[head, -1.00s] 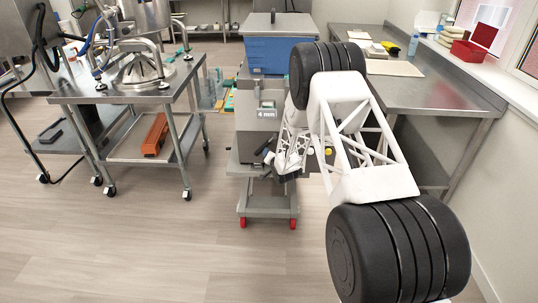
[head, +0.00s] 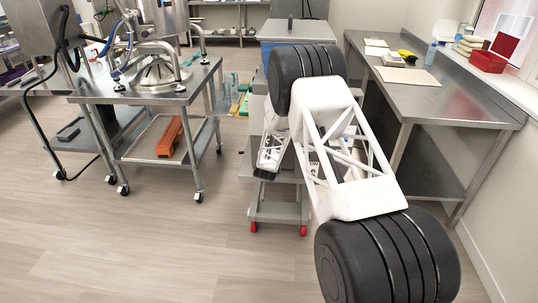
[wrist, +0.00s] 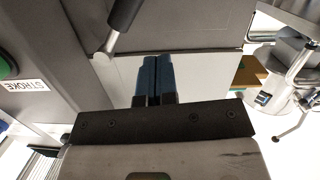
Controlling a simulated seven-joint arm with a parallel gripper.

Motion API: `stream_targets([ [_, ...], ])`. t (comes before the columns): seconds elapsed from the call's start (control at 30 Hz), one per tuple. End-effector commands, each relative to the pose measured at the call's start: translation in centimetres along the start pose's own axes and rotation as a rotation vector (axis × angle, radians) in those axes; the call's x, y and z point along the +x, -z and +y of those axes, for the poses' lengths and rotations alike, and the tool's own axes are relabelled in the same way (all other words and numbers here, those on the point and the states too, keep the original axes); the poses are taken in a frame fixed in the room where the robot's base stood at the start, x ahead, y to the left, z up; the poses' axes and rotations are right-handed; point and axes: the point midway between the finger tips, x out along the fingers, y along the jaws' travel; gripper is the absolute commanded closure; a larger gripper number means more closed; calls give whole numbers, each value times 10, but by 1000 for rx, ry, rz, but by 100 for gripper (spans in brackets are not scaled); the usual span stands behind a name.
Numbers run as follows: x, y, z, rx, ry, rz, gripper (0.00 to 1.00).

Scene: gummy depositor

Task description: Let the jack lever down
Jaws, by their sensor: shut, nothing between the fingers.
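The jack lever (wrist: 124,14) shows in the wrist view as a black grip on a thin metal rod, slanting in from the top edge. Its lower end meets a pale grey part of the machine. My gripper (wrist: 157,60) is shut and empty, its two blue fingertips side by side. In the picture they lie a little below and right of the lever, apart from it. In the head view my white and black arm covers most of the depositor (head: 300,30), and I cannot make out the lever or fingertips there.
A green button and a STROKE label (wrist: 24,85) are on the machine at left. A steel cart (head: 150,95) stands left of the machine, with an orange object (head: 170,136) on its lower shelf. A steel table (head: 440,105) stands right. The floor in front is clear.

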Motion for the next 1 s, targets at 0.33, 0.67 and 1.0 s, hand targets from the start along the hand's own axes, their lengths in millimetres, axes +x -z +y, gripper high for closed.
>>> stream_targets([
  [0.33, -14, 9, -32, -297, -161, -95, 100],
  [0.67, -36, 10, -65, -568, -252, -264, 100],
  [1.0, -53, 6, -85, -726, -266, -393, 100],
])
